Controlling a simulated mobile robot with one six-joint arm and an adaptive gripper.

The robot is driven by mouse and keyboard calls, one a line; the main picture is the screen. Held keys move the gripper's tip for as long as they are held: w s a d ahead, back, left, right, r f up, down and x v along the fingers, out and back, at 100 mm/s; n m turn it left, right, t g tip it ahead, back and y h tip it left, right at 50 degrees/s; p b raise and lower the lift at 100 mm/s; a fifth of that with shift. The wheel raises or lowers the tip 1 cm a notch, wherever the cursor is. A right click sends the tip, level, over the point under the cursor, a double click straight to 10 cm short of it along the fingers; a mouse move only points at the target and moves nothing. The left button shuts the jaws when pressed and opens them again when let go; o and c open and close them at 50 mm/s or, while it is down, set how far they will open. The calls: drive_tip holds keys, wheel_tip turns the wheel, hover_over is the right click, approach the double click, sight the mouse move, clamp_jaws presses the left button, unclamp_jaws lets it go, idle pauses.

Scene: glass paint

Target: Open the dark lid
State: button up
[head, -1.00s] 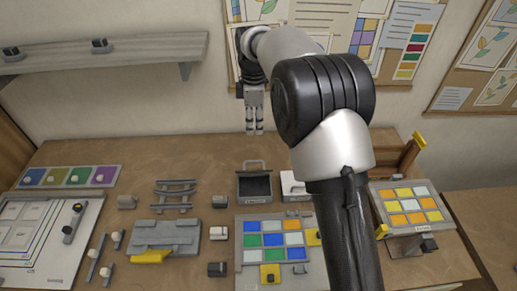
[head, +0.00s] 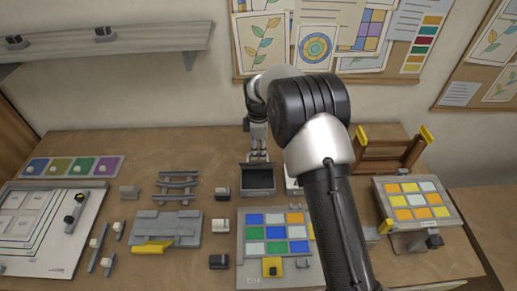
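The dark box (head: 258,181) stands at the back middle of the table, with a grey rim around a dark recessed face. I cannot tell whether this face is the lid or the open inside. My gripper (head: 259,158) points down at the box's back edge, over the place of its handle, which it hides. The two fingers look close together and small. I cannot tell whether they touch or hold the handle.
A white box (head: 292,185) stands close on the right, mostly hidden by my arm. A panel of coloured tiles (head: 276,248) lies in front. A grey rack (head: 177,186) and small grey blocks (head: 222,194) are to the left. A tilted tile stand (head: 414,198) is at the right.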

drive_tip(key=shift+c, duration=0.2)
clamp_jaws()
idle(0.6)
